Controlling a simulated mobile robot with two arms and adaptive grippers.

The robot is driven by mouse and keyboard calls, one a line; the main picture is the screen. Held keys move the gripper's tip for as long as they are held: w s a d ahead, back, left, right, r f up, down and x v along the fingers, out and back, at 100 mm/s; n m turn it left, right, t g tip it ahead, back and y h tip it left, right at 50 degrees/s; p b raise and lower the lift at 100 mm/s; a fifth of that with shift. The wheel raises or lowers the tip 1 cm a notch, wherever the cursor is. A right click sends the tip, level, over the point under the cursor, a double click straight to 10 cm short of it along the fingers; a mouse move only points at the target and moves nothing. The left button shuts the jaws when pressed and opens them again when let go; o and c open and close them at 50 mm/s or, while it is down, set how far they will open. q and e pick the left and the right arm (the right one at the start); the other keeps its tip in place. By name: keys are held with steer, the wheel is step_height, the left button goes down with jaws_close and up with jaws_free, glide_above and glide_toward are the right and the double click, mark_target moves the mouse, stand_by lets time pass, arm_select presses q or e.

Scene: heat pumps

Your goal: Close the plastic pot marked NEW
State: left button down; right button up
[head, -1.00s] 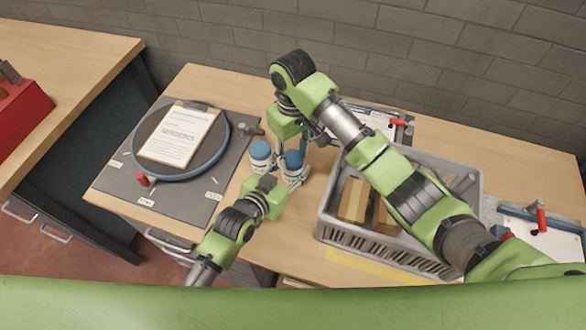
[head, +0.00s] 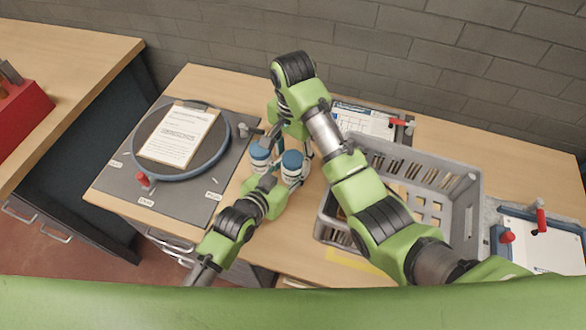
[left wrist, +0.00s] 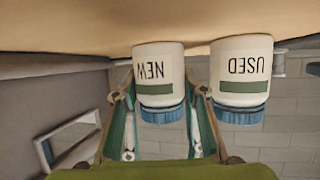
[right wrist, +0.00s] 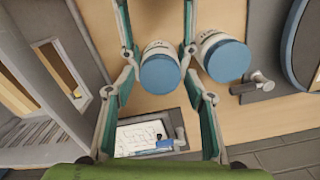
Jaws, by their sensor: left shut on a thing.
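The NEW pot (left wrist: 157,70) is white with a green band and a blue lid on its top; it is the right of two pots in the head view (head: 292,167). The same-looking USED pot (left wrist: 241,72) stands close beside it, on the left in the head view (head: 260,158). Both stand on the bench. My left gripper (head: 277,183) is shut on the NEW pot's body from the near side. My right gripper (right wrist: 160,30) is open, with its fingers apart on either side of the NEW pot's lid (right wrist: 158,73). Whether that lid is tight cannot be seen.
A grey crate (head: 462,215) stands right of the pots, partly behind my right arm. A dark board with a round turntable (head: 222,150) and clipboard (head: 180,138) lies left. A printed sheet (head: 362,120) lies behind. A red-handled fixture (head: 540,218) is at far right.

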stand_by(0.3)
steer(key=r, duration=0.3)
steer(key=shift+w+r, duration=0.3)
steer(key=shift+r, duration=0.1)
steer(key=shift+s+r, duration=0.3)
steer(key=shift+c, duration=0.4)
